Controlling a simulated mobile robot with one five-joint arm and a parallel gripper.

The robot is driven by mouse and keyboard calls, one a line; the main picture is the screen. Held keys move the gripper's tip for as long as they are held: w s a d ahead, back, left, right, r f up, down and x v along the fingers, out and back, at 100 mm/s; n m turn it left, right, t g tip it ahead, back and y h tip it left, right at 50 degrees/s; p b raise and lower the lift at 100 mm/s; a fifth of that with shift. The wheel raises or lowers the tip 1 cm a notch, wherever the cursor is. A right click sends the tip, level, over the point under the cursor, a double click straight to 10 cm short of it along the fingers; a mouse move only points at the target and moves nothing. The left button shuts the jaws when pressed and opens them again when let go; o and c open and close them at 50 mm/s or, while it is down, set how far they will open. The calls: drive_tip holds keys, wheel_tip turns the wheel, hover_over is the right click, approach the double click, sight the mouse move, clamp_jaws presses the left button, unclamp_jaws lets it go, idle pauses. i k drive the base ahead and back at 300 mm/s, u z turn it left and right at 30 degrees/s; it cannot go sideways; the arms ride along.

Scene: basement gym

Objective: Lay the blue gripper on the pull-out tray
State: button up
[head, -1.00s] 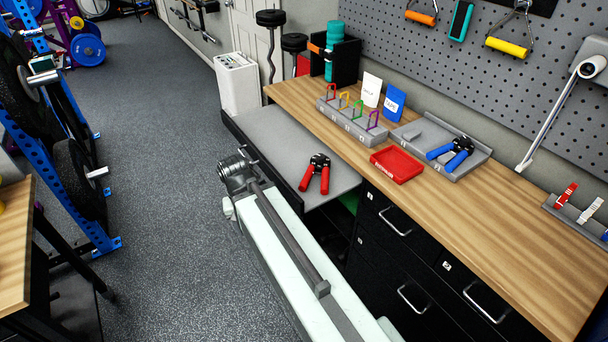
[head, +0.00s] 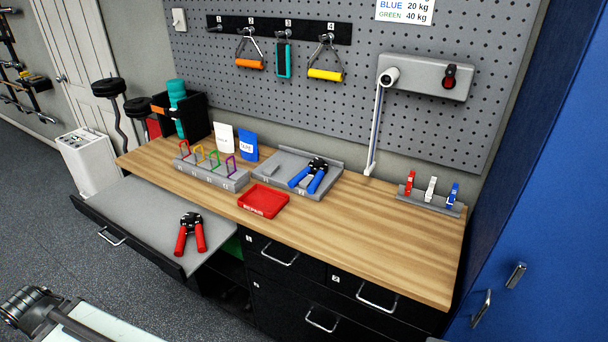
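The blue gripper (head: 309,177), a hand gripper with two blue handles and a dark spring head, lies in a grey shallow holder (head: 268,160) on the wooden bench. The pull-out tray (head: 137,212) is a grey surface with a black front, drawn out from under the bench's left part. A red-handled hand gripper (head: 190,236) lies on its right part; the rest of its top is bare. Part of my arm shows at the lower left, in front of the tray. My gripper's fingers are not visible.
A red tray (head: 263,202) and a grey rack with coloured hooks (head: 211,172) sit on the wooden bench (head: 375,225). Clips stand in a holder (head: 430,203) at right. Bare wood lies between. A blue cabinet (head: 545,210) stands right.

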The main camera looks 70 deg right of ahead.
sight(154, 212)
drive_tip(key=k, duration=1.4)
drive_tip(key=z, duration=0.5)
drive_tip(key=i, duration=1)
